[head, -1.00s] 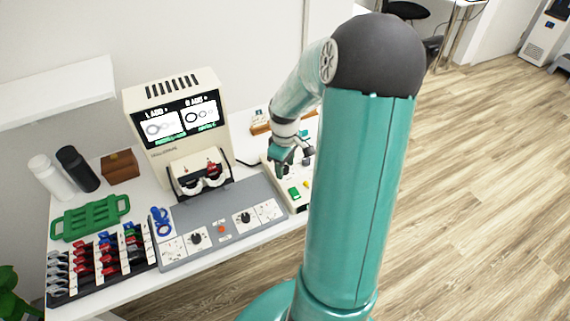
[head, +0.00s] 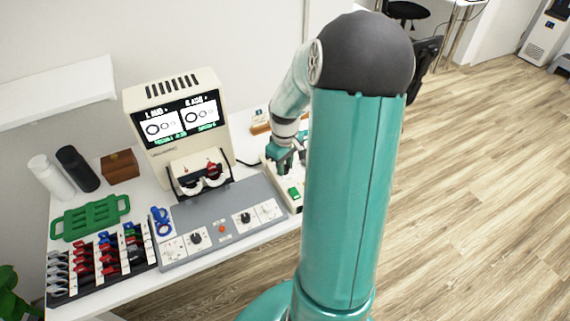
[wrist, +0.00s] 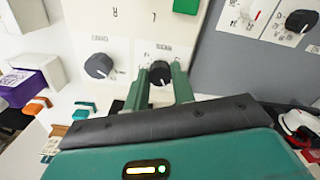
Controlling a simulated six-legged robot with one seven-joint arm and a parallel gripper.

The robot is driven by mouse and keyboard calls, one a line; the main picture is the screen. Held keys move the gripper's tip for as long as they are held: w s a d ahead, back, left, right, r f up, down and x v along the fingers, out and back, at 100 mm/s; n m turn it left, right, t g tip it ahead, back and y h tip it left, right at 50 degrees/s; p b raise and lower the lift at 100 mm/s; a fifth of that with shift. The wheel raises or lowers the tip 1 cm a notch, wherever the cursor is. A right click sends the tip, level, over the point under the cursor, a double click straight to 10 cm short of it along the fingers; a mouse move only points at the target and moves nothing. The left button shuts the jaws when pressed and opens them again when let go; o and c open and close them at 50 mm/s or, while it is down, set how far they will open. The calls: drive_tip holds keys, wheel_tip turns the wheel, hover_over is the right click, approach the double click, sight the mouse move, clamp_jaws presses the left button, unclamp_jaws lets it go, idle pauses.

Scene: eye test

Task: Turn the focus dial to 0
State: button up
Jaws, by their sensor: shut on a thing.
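A cream control box (head: 292,203) stands at the right end of the table. In the wrist view its panel (wrist: 128,48) carries two dark dials. My gripper (wrist: 160,82) has its green fingers on both sides of the right dial (wrist: 160,70) and is shut on it. The other dial (wrist: 98,65) is to the left, clear of the fingers. The labels are too small to tell which is the focus dial or where 0 lies. In the head view my gripper (head: 286,158) is over the box and hides the dials.
A grey console (head: 222,226) with dials lies left of the box. Behind it stands a cream machine (head: 178,110) with two lit screens. A green rack (head: 90,217), a lens tray (head: 100,262) and two bottles (head: 76,170) are at the left. Open floor lies to the right.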

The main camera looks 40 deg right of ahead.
drive_tip(key=m, duration=0.6)
drive_tip(key=shift+m, duration=0.3)
idle(0.4)
drive_tip(key=o, duration=1)
wheel_tip(320, 180, up, 14)
drive_tip(key=shift+a, duration=0.1)
